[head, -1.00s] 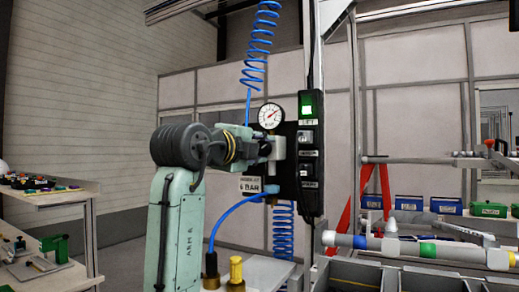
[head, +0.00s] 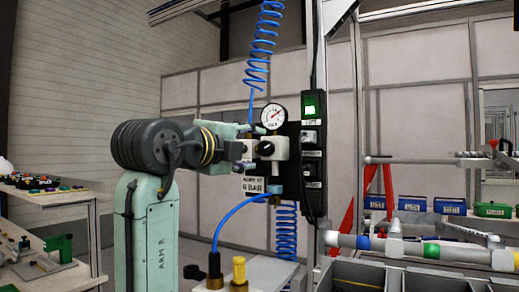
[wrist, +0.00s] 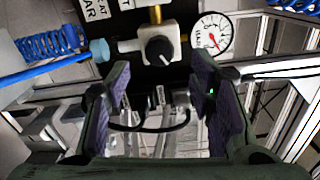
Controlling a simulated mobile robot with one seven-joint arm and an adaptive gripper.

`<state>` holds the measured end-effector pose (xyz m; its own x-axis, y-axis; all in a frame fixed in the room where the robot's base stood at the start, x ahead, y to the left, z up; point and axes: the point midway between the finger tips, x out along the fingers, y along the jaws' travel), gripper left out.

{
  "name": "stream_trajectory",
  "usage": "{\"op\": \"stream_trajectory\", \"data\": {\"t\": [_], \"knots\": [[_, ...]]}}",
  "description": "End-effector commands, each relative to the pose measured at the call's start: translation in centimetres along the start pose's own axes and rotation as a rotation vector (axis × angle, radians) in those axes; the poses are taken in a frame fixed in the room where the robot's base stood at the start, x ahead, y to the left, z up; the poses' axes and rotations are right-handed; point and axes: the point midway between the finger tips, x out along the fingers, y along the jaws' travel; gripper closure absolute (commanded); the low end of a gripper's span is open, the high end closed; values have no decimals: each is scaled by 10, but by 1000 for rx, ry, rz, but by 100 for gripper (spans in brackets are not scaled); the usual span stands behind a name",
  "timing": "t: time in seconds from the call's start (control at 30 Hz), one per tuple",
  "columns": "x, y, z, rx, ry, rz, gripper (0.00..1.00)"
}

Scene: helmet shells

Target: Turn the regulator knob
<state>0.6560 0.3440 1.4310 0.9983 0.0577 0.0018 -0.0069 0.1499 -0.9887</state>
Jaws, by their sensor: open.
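The regulator knob (head: 266,148) is a round black knob with a pale pointer line, on the front of a white regulator body (head: 281,149) on a black panel. In the wrist view the knob (wrist: 158,50) appears between and just beyond my fingertips, its pointer slanting down to the right. My gripper (head: 249,149) is open and empty, left of the knob and apart from it. Its purple-padded fingers (wrist: 161,75) stand wide on both sides in the wrist view. The round white gauge (head: 273,116) sits above the regulator; it also shows in the wrist view (wrist: 212,36).
A black switch box (head: 312,160) with a lit green switch stands close right of the regulator. A label (head: 262,185) reading 6 BAR hangs below. Coiled blue hoses (head: 263,40) run above and below. A yellow-topped fitting (head: 239,271) stands below on a bench.

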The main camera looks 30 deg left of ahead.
Motion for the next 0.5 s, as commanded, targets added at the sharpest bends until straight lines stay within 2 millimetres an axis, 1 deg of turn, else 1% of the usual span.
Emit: {"op": "stream_trajectory", "data": {"t": [0.03, 0.1, 0.2, 0.33, 0.5], "knots": [[-11, 0, 0, 1, -1, -1, 51], [-25, 0, 1, 1, -2, 0, 51], [-40, 0, 0, 0, -1, -1, 51], [-52, 0, 0, 1, 0, 0, 51], [-56, 0, 0, 0, 1, 1, 51]]}}
